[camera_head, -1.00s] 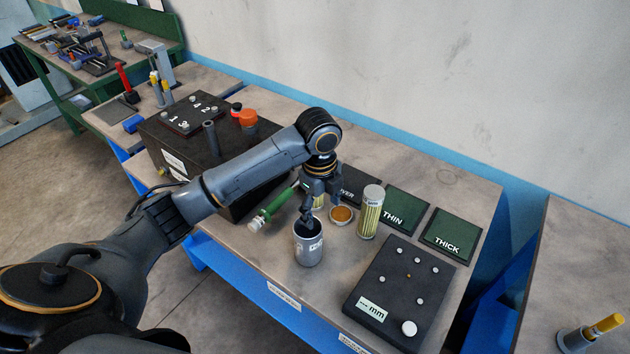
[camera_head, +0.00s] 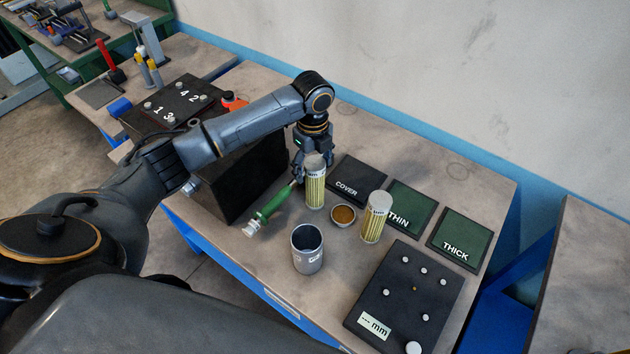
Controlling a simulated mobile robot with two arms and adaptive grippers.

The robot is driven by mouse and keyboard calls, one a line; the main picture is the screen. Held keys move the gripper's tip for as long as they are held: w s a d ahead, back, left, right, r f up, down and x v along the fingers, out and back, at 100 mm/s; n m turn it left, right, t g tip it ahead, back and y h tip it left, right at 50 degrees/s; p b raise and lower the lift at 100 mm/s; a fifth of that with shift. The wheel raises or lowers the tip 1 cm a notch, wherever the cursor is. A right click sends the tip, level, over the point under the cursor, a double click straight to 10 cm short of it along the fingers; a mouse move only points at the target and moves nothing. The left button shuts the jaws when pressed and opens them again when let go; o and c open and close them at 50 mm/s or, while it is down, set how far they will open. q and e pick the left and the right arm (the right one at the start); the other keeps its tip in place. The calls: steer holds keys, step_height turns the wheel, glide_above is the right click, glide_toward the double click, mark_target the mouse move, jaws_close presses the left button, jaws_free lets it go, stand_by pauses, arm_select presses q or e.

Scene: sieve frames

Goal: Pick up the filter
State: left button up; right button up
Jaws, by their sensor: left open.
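Two yellow pleated filters with grey caps stand upright on the table. One filter (camera_head: 315,190) is just below my left gripper; the other filter (camera_head: 376,220) stands to its right, before the THIN tile. My left gripper (camera_head: 309,148) is open and points down, behind the cap of the first filter. That cap hides part of its fingers, so I cannot tell whether they touch the filter. An open grey metal cup (camera_head: 308,260) stands in front of the filters. A small round part with a brown top (camera_head: 343,214) lies between them. My right gripper is not in view.
A green-handled tool (camera_head: 270,206) lies left of the first filter, beside a large black box (camera_head: 235,185). Tiles marked COVER (camera_head: 346,188), THIN (camera_head: 408,205) and THICK (camera_head: 458,236) lie behind. A black "mm" panel (camera_head: 395,298) is front right.

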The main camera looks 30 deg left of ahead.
mark_target(315, 185)
arm_select(q)
steer(key=shift+w+f, duration=0.1)
steer(key=shift+f, duration=0.3)
steer(key=shift+d+f+p, duration=0.25)
steer(key=shift+f+p, duration=0.6)
steer(key=shift+f, duration=0.4)
step_height(315, 185, down, 2)
steer(key=shift+f, duration=0.5)
steer(key=shift+c, duration=0.6)
steer(key=c, duration=1)
steer(key=shift+w, duration=0.1)
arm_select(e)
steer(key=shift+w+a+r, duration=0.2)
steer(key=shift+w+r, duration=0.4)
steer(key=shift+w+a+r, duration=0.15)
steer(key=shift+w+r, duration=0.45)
